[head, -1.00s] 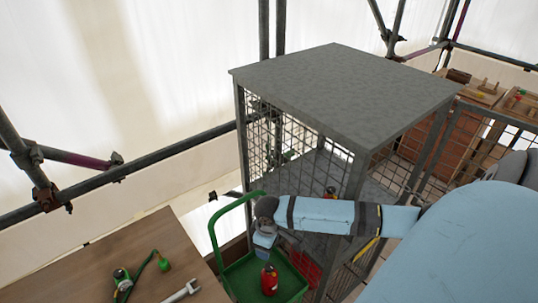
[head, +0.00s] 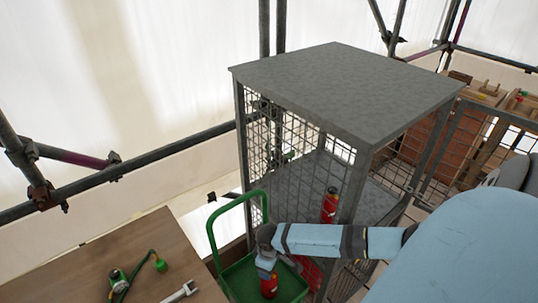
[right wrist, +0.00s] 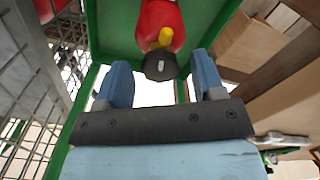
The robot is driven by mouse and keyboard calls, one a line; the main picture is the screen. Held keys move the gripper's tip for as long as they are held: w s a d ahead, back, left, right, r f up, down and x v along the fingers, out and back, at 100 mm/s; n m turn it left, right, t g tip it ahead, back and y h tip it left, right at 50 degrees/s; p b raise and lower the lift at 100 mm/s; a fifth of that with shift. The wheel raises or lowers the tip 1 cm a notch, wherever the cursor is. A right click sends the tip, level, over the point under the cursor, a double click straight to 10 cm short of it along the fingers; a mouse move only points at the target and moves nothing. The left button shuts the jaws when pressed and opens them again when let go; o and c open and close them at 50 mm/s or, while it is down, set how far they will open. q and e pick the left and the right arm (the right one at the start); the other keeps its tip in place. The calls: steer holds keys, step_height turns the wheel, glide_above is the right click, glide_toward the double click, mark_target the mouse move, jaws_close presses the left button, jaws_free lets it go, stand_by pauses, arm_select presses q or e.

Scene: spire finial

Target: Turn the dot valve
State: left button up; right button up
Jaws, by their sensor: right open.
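A red cylinder (head: 269,288) stands on the green cart (head: 240,280) beside the cage. In the right wrist view the red cylinder (right wrist: 163,18) has a yellow neck and a black knob (right wrist: 160,66) with a small white mark. My right gripper (right wrist: 161,62) is open, one blue finger on each side of the knob, with gaps showing on both sides. In the head view my right gripper (head: 267,270) is low at the top of this cylinder and hides part of it. A second red cylinder (head: 329,207) stands inside the cage. My left gripper is not in view.
The mesh cage (head: 345,90) with a grey top stands close beside my right arm. The cart's green handle (head: 212,235) rises near the gripper. A wooden table (head: 75,285) holds a green-fitted hose (head: 122,283) and a wrench (head: 182,291).

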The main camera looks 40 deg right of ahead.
steer(key=c, duration=0.9)
steer(key=shift+c, duration=0.2)
